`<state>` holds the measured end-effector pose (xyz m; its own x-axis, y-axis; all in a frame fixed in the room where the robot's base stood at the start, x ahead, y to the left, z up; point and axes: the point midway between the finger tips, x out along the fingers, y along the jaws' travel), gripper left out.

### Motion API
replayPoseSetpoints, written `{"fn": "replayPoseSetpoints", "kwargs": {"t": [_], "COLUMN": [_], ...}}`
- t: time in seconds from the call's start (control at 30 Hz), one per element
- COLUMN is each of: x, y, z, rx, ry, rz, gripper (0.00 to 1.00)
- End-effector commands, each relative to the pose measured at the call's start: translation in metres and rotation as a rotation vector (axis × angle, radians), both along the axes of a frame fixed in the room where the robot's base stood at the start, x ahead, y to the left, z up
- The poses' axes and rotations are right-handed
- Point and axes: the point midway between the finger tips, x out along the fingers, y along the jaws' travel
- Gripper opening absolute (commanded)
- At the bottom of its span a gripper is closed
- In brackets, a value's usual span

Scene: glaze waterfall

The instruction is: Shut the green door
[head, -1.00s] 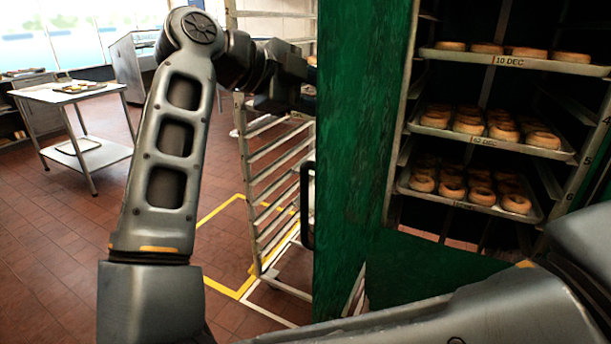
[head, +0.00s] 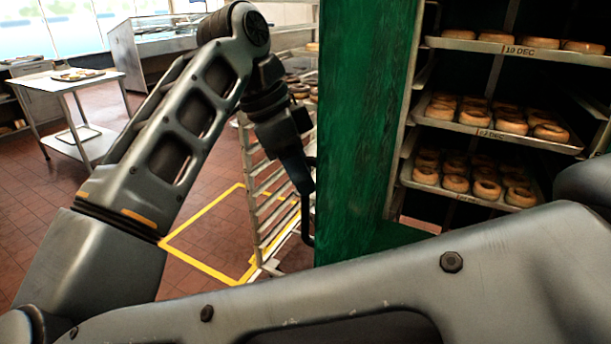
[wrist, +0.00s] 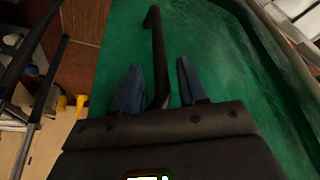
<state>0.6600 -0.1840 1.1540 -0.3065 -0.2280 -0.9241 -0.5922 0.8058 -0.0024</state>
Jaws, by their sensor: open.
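The green door (head: 365,130) stands open, its panel jutting toward me beside the rack opening in the head view. A dark bar handle (head: 307,225) is on its left side. The door fills much of the wrist view (wrist: 225,70), where the handle (wrist: 155,45) runs upward from between my two blue fingers. My gripper (wrist: 160,66) is open, with one finger on each side of the handle bar. I cannot tell whether either finger touches it. In the head view my gripper (head: 303,182) is at the upper part of the handle, partly hidden by the door edge.
Right of the door, trays of doughnuts (head: 495,128) sit on shelves inside the green unit. A metal rack (head: 262,190) stands behind my gripper, near yellow floor lines (head: 205,215). A steel table (head: 75,82) is at the far left. Open tiled floor lies between.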

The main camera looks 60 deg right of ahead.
Motion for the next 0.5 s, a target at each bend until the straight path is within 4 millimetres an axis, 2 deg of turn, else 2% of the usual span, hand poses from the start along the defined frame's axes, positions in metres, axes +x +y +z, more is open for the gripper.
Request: {"fn": "replayPoseSetpoints", "kwargs": {"t": [0.2, 0.5], "x": [-0.006, -0.007], "y": [-0.005, -0.005], "z": [-0.018, -0.021], "rx": [-0.002, -0.002], "ry": [0.001, 0.0], "rz": [-0.001, -0.001], "gripper": [0.42, 0.42]}}
